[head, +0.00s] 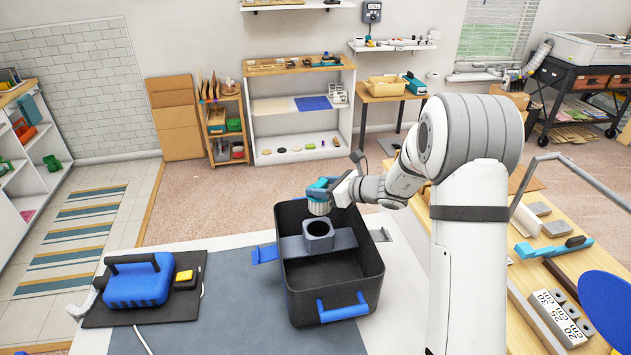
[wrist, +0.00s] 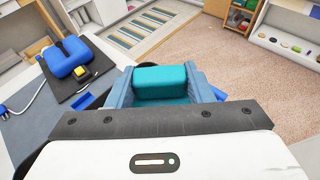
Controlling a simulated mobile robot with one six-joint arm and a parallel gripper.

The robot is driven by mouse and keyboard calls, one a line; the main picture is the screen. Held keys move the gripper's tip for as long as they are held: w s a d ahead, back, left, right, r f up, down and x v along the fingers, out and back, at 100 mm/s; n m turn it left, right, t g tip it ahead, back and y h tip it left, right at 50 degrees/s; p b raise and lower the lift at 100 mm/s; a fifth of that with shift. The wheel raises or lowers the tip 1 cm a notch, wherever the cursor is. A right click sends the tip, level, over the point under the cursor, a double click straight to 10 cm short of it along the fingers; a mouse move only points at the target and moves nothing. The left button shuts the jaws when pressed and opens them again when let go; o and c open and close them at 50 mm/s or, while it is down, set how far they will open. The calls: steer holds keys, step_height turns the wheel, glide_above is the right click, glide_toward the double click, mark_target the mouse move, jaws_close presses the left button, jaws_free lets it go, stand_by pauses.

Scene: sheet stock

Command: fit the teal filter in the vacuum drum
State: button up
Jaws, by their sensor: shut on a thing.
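My gripper (head: 322,184) is shut on the teal filter, its blue fingers on either side of the teal top (wrist: 162,82) in the wrist view. In the head view the filter's pale ribbed body (head: 319,207) hangs below the fingers, roughly upright. The vacuum drum (head: 308,295) is an open dark grey box on the table with blue latches. Inside it is a grey block with a round dark hole, the filter seat (head: 319,229). The filter is above the drum, near its back wall and over or just behind the seat. The gap between them is hard to judge.
A blue vacuum head (head: 138,282) with a black handle lies on a dark mat at left, beside a yellow-topped block (head: 185,280). The grey table mat (head: 240,310) between them and the drum is mostly clear. A wooden bench (head: 545,275) with tools stands at right.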

mark_target(327, 212)
steer(key=shift+s+a, duration=0.25)
steer(key=shift+a, duration=0.15)
steer(key=shift+s+d+b, duration=0.1)
steer(key=shift+d+b, duration=0.05)
steer(key=shift+b, duration=0.2)
steer(key=shift+s+f+b, duration=0.1)
steer(key=shift+f+b, duration=0.3)
steer(key=shift+b, duration=0.05)
steer(key=shift+f+b, duration=2.65)
steer(key=shift+b, duration=0.5)
steer(key=shift+f+b, duration=0.8)
steer(key=shift+b, duration=0.05)
steer(key=shift+f+b, duration=0.3)
steer(key=shift+f, duration=0.05)
